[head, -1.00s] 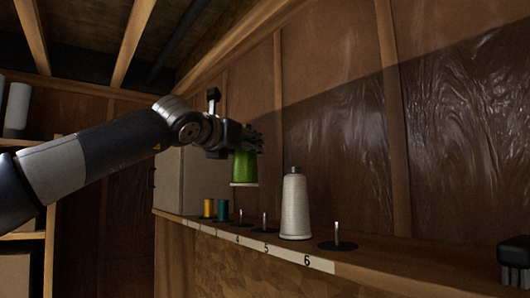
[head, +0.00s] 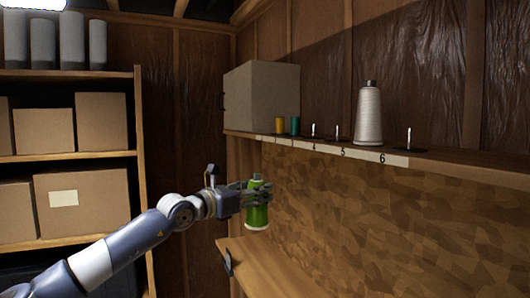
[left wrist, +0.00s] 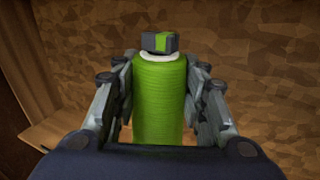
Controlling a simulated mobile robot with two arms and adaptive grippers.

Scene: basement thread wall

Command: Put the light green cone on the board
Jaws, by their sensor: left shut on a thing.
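The light green cone (head: 257,217) is held upright in my left gripper (head: 264,194), in the air below the numbered ledge and above a lower wooden board (head: 262,262). In the left wrist view the green thread body (left wrist: 159,98) stands between the two fingers (left wrist: 160,110), which press on its sides; a pale rim and a grey-and-green cap show at its end. The numbered ledge (head: 440,160) carries short upright pegs, with bare ones at labels 4 (head: 313,132) and 5 (head: 338,134) and one right of label 6 (head: 409,139). My right gripper is out of view.
A white cone (head: 369,115) stands on the ledge near label 6. A shelf rack (head: 139,160) with cartons is at left. A dark piece (head: 228,262) is at the lower board's edge.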

